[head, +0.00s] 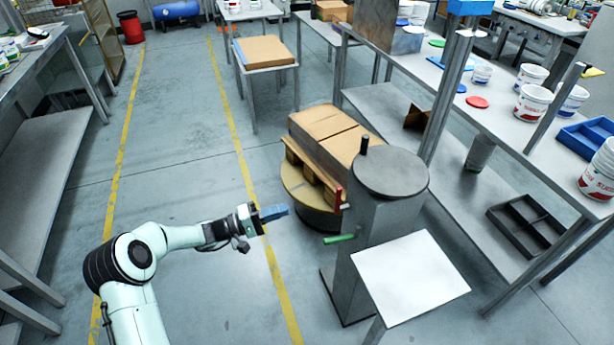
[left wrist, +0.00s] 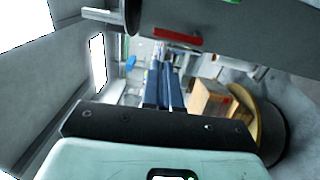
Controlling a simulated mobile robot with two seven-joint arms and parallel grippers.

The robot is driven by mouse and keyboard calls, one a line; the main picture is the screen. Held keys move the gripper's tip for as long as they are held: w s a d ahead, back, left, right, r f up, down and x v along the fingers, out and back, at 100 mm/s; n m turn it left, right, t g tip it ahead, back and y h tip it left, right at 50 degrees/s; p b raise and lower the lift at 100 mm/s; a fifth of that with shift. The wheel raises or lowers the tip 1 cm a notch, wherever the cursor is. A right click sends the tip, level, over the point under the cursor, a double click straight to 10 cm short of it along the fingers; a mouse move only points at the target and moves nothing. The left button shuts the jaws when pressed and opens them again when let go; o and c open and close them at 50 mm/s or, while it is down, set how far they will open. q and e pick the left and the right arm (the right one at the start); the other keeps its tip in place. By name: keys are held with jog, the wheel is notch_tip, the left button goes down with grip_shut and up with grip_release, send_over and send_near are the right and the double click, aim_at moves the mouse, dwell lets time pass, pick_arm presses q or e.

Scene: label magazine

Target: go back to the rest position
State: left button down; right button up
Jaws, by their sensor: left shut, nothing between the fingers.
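My left arm comes in from the lower left in the head view. Its left gripper (head: 274,212) has blue fingers that are shut and empty, held in the air over the floor. In the left wrist view the blue fingers (left wrist: 163,85) lie together with nothing between them. The grey machine with a round top (head: 390,175) stands to the right of the gripper, apart from it. It has a green handle (head: 340,238) and a red part (head: 338,197), both to the right of the fingertips. My right gripper is not in view.
A white square plate (head: 410,276) sits in front of the machine. Cartons (head: 325,135) on a pallet stand on a round base behind it. A shelf table (head: 500,120) with buckets runs along the right. The floor left of the gripper is clear, with yellow lines.

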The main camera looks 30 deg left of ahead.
pick_arm(q)
jog(key=shift+d, duration=0.1)
jog(key=s+d+f+g+y+p, duration=0.1)
jog(key=s+d+f+g+p, duration=0.1)
jog(key=s+d+f+g, duration=0.55)
jog(key=s+d+f+g+y+p, duration=0.15)
jog(key=s+d+f+g, duration=0.3)
jog(key=d+f, duration=0.6)
jog(key=s+d+f+m+g+y+p, duration=0.1)
jog(key=s+d+f+m+y+p, duration=0.1)
jog(key=s, duration=0.8)
jog(key=s+d+f+m+g+y+p, duration=0.2)
jog(key=s+f+m+y+p, duration=0.1)
jog(key=s, duration=0.7)
jog(key=shift+d+f+m+y, duration=0.35)
jog(key=shift+f+m+y, duration=0.05)
jog(key=shift+f+y, duration=0.25)
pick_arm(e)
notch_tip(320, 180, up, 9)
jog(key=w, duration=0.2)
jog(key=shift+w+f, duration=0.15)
